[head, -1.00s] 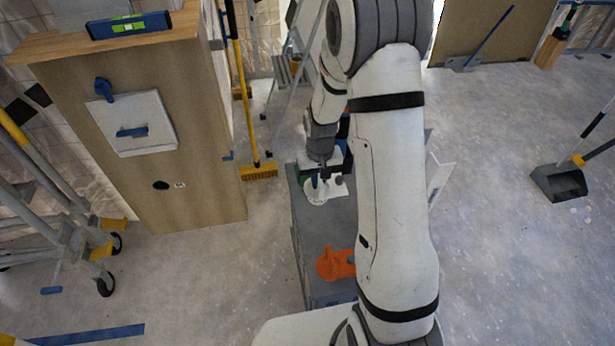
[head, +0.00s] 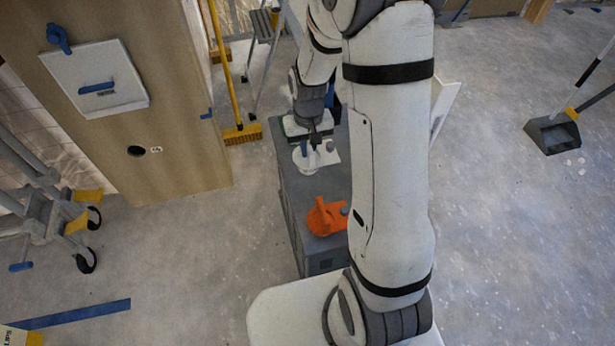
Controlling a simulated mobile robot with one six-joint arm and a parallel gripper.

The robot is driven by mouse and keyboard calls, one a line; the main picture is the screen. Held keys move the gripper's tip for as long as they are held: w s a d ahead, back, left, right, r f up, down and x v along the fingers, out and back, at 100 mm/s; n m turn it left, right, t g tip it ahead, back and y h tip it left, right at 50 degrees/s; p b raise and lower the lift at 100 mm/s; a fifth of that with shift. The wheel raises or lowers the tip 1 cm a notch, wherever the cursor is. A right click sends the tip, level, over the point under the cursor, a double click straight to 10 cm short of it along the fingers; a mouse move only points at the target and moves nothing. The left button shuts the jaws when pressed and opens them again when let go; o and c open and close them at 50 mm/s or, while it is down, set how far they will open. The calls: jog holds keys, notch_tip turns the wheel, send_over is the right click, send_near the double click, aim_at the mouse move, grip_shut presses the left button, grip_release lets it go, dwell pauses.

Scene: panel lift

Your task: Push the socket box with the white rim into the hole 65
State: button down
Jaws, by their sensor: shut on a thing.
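The socket box with the white rim (head: 304,162) is at the far end of a grey chest, under my gripper. My gripper (head: 314,145) points down and is shut on the box; the fingertips are small and partly hidden. I cannot tell if the box still touches the chest top. The hole 65 (head: 136,151) is a dark round opening low in the wooden panel at the left, with a small white label (head: 156,149) to its right. The hole looks empty.
An orange item (head: 325,214) lies on the grey chest (head: 314,248). A white hatch with blue handle (head: 96,78) is above the hole. A yellow broom (head: 241,133) stands right of the panel. A grey wheeled frame (head: 50,220) is at left. Floor before the panel is clear.

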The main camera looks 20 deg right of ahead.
notch_tip(320, 180, down, 10)
jog(key=shift+r+b, duration=0.25)
jog(key=shift+b, duration=0.65)
jog(key=shift+f, duration=0.25)
jog(key=c, duration=1.5)
grip_release()
